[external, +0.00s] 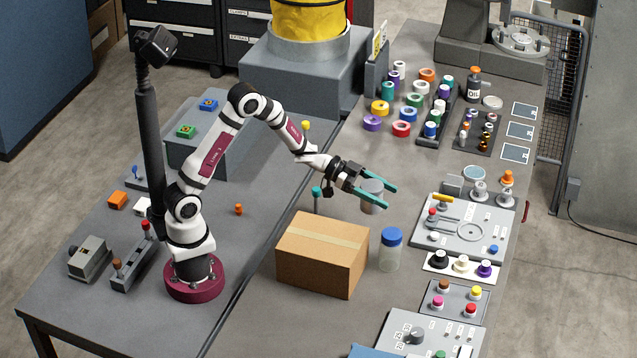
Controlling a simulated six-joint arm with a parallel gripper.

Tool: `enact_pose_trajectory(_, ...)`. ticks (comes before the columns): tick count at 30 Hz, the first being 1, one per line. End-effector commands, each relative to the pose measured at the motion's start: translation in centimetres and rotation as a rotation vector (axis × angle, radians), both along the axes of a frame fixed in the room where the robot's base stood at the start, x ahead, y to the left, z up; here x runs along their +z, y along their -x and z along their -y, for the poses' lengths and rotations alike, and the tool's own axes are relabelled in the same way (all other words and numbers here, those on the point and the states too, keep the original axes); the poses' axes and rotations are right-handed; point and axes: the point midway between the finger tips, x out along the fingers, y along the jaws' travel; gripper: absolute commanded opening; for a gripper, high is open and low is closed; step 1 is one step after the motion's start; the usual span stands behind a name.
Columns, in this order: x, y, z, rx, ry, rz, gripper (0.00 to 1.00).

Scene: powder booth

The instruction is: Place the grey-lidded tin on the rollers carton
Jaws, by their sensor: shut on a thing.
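A grey-lidded tin (372,197) is held between the teal fingers of my gripper (377,191), in the air above the table. My gripper is shut on it, and the fingers hide part of its side. A brown cardboard carton (322,262) with a tape strip along its top stands on the table, below and to the left of the tin. Its top is bare. No label saying rollers can be read on it from here.
A clear jar with a blue lid (390,248) stands just right of the carton. A teal-topped post (317,197) rises behind the carton. A control panel (465,228) lies to the right. Tape rolls (401,129) and racks fill the back of the table.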

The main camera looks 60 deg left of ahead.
Motion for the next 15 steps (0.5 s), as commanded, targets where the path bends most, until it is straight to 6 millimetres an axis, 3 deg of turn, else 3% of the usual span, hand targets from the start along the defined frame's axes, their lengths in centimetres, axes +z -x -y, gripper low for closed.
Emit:
enact_pose_trajectory(5,4.3,6.0,2.8,-0.198,0.01,0.027,0.05)
enact_pose_trajectory(9,6.7,12.2,4.6,-0.375,0.005,0.018,0.05)
enact_pose_trajectory(12,7.5,15.6,5.2,-0.467,-0.004,0.005,0.05)
enact_pose_trajectory(15,7.2,17.4,5.5,-0.514,-0.009,-0.009,0.05)
